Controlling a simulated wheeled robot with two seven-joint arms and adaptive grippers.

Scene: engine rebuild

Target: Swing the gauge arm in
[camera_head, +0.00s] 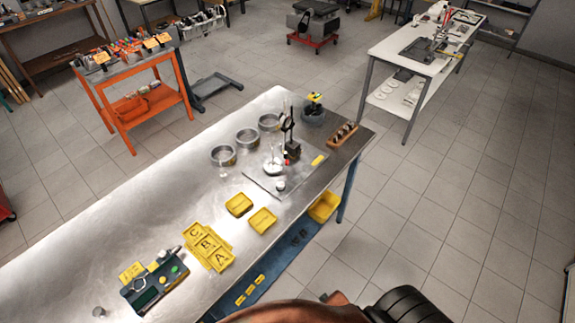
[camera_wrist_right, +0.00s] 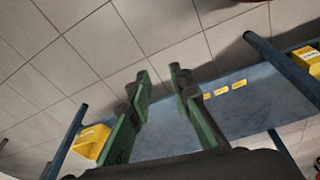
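The gauge stand (camera_head: 291,146) stands upright on a flat grey plate (camera_head: 263,187) at the far right end of the steel workbench. It has a dark post and a black base with a red spot. Small round parts sit on the plate beside it. At this size I cannot tell which way the gauge arm points. My right gripper (camera_wrist_right: 160,78) is open and empty in the right wrist view, over the floor and the bench's lower blue shelf (camera_wrist_right: 245,112). My left gripper is not in view.
Three metal rings (camera_head: 247,138) lie behind the plate. A brown block with parts (camera_head: 342,134) is at the right end.

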